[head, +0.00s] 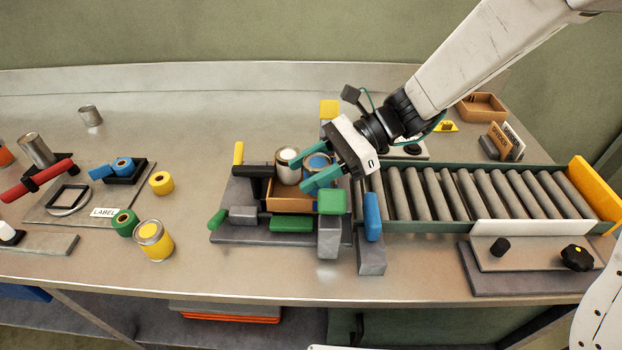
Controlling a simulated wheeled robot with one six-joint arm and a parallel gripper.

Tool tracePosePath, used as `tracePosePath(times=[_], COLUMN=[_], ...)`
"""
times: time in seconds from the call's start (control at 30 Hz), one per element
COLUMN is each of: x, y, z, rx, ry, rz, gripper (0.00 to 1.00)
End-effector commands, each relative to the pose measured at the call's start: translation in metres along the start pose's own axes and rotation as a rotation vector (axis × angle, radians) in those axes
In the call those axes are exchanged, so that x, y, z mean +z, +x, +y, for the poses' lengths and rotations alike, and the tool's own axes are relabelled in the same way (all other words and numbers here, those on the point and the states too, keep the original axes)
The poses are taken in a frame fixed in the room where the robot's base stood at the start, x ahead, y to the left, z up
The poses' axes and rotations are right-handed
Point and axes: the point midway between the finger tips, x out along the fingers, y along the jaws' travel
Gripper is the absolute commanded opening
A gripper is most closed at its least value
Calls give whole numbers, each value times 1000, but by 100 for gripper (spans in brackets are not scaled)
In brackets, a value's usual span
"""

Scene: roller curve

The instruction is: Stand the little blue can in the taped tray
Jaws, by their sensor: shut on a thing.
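My gripper (303,173) reaches in from the upper right, with its two teal fingers shut on a little can with a blue lid (318,161). The can looks upright and is at the right end of a small brown tray (288,206). I cannot tell whether its base touches the tray floor, because the fingers and the tray wall hide it. A silver can with a white lid (287,162) stands in the tray just left of the blue can. No tape on this tray can be made out.
The tray sits in a grey fixture (225,236) with green, yellow and blue clamps. A roller conveyor (470,196) runs to the right. A yellow can (154,240) and tape rolls (161,183) stand left. Another brown tray (483,108) is at back right.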

Motion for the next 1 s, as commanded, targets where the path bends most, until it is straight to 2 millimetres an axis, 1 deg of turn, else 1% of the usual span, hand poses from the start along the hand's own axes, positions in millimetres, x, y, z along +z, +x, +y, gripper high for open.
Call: tracePosePath(times=[0.1, 0.2, 0.53, 0.57, 0.9, 1.0], x=[-17, -27, -30, -30, -27, -28], y=[7, 11, 11, 11, 10, 0], z=[0, 0, 0, 0, 0, -1], rx=[0, 0, -2, -2, -2, -5], ry=[6, 4, 2, 1, 1, 1], rz=[0, 0, 0, 0, 1, 1], gripper=[17, 17, 17, 52, 52, 52])
